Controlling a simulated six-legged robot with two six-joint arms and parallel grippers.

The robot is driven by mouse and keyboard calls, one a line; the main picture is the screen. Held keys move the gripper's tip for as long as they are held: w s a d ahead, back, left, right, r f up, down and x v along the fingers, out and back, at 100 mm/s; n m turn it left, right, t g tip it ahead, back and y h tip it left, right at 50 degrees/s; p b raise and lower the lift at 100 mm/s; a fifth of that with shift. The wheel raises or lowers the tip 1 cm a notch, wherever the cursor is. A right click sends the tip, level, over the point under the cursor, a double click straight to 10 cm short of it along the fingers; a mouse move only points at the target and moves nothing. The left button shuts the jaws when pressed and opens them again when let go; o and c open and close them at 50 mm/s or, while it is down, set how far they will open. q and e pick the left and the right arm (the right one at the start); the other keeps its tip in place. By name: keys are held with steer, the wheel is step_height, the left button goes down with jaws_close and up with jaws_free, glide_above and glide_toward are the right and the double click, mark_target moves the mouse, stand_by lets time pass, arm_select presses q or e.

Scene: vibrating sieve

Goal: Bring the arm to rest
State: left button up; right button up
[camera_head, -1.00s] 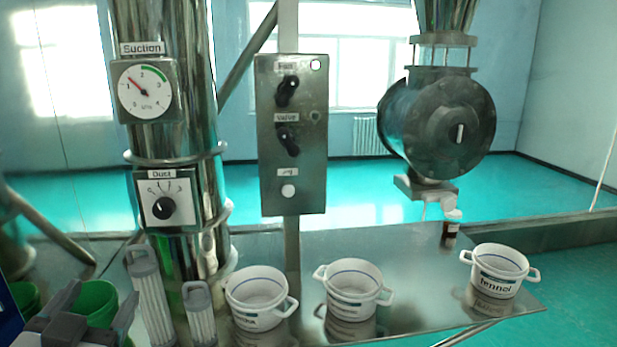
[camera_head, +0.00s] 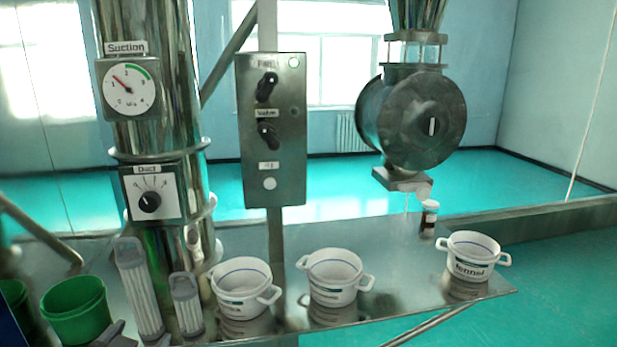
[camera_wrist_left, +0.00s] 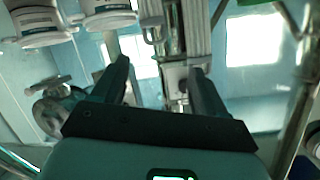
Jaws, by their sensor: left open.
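My left gripper (camera_head: 135,338) shows only at the bottom edge of the head view, low at the left, in front of the filter cartridges. In the left wrist view its two dark fingers (camera_wrist_left: 158,82) stand apart with nothing between them. A tall white filter cartridge (camera_head: 138,290) and a shorter one (camera_head: 186,303) stand beyond it on the metal table (camera_head: 400,262). The cartridges also show past the fingers in the wrist view (camera_wrist_left: 198,30). My right gripper is not in view.
Green buckets (camera_head: 78,312) stand at the left. Three white pots stand along the table: one left (camera_head: 242,285), one middle (camera_head: 335,275), one labelled fennel (camera_head: 474,255). A small brown bottle (camera_head: 429,218) stands behind. A control panel (camera_head: 271,130) and steel duct (camera_head: 150,60) rise behind.

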arm_select(q)
steer(key=s+d+f+m+g+h, duration=0.15)
steer(key=d+f+g, duration=0.25)
steer(key=f, duration=1)
steer(key=s+d+f+g+h, duration=0.25)
steer(key=d+f, duration=0.25)
steer(key=f, duration=0.8)
steer(key=s+d+f+n+g+h, duration=0.2)
steer(key=s+d+f+n+g, duration=0.3)
steer(key=s+f, duration=0.8)
steer(key=s+d+g, duration=0.1)
steer(key=d+g, duration=0.1)
steer(key=d, duration=0.1)
steer(key=shift+s+d+f+h, duration=0.15)
steer(key=shift+d+f+h, duration=0.15)
steer(key=shift+h, duration=0.1)
steer(key=shift+n+g, duration=0.25)
